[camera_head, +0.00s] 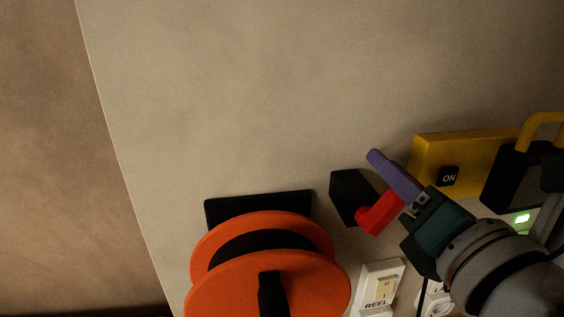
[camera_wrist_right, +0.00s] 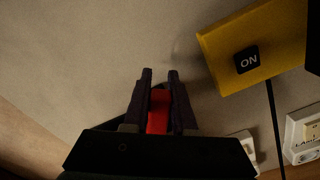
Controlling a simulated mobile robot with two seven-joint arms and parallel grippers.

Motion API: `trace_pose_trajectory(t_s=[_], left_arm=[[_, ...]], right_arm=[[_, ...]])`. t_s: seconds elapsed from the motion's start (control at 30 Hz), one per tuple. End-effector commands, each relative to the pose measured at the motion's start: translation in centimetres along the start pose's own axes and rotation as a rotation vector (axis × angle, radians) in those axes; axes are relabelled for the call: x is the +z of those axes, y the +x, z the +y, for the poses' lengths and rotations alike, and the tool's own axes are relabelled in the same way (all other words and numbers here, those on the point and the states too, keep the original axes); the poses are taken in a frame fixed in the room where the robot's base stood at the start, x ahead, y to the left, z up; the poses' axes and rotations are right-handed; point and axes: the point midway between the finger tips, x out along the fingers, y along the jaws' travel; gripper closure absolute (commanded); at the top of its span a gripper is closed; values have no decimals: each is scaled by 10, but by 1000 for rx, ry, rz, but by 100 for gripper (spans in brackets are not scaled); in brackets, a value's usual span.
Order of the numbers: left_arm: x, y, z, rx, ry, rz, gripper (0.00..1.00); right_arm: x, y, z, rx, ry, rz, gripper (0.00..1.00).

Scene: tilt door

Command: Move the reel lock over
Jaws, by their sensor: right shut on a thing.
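The reel lock shows in the head view as a red lever (camera_head: 379,214) on a black block (camera_head: 350,192) on the wall, just right of the orange reel (camera_head: 262,275). My right gripper (camera_head: 384,172) comes in from the lower right. One purple finger shows beside the lever; the other finger is hidden there. In the right wrist view, the red lever (camera_wrist_right: 158,112) sits between both fingers of my right gripper (camera_wrist_right: 160,76), which are shut on it. The block is mostly hidden in that view. My left gripper is not in view.
A yellow box (camera_head: 433,150) marked ON is close behind my right gripper, with a black padlock-like body (camera_head: 511,176) and yellow shackle beside it. A switch labelled REEL (camera_head: 381,286) sits below the lever. The wall above is clear.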

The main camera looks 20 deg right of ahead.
Motion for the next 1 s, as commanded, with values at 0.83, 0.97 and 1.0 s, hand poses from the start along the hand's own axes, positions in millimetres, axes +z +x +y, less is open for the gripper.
trace_pose_trajectory(t_s=[0.83, 0.97, 1.0], left_arm=[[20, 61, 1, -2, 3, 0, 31], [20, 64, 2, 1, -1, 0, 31], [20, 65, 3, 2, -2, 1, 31]], right_arm=[[-15, 0, -38, 0, 706, 0, 100], [-17, 0, -39, 0, 760, 1, 100], [-17, 0, -40, 0, 773, 1, 100]])
